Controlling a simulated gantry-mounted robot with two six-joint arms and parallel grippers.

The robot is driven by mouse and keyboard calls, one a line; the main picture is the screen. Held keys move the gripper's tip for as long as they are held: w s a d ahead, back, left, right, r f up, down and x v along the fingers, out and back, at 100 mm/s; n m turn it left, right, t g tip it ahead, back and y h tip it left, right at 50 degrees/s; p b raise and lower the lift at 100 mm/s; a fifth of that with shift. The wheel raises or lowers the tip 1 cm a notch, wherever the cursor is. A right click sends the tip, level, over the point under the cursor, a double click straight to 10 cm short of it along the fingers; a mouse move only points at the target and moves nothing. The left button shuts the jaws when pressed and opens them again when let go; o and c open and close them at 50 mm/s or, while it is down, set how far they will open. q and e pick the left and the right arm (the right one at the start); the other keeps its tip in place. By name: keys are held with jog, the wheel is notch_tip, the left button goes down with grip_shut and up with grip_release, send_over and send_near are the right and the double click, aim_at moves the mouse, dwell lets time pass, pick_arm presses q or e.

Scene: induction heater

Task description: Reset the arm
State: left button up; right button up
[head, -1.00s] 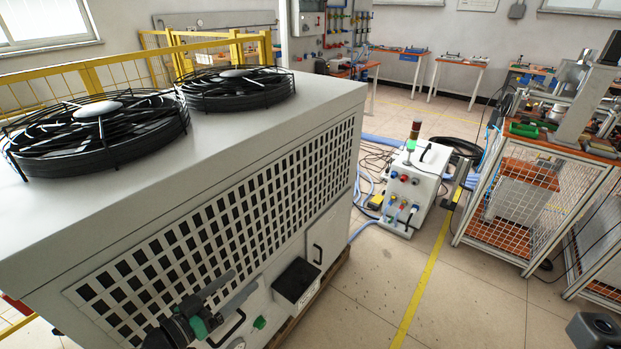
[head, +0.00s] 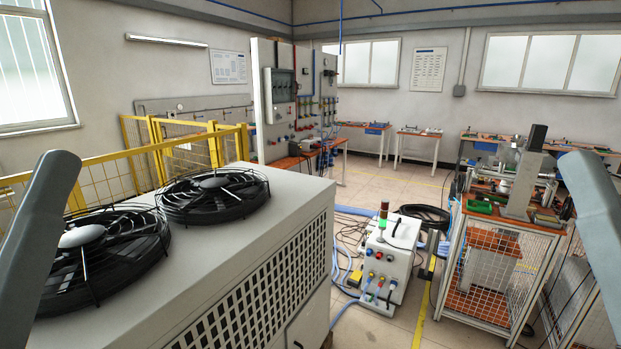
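In the head view a grey link of my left arm (head: 38,240) stands up at the left edge. A grey link of my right arm (head: 597,230) stands up at the right edge. Neither gripper shows, so what their fingers do is hidden. The large white cooling cabinet (head: 285,225) with two black fans on its top fills the lower left, partly behind my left arm link.
A white induction heater unit (head: 386,262) with a signal lamp stands on the floor at centre right, with hoses around it. A mesh-sided workbench (head: 490,275) stands right of it. Yellow railing (head: 100,182) runs behind the cabinet.

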notch_tip(320, 180, up, 30)
jog(key=p, duration=2.7)
notch_tip(320, 180, down, 61)
jog(key=b, duration=6)
jog(key=shift+r+b, duration=0.2)
jog(key=shift+b, duration=0.15)
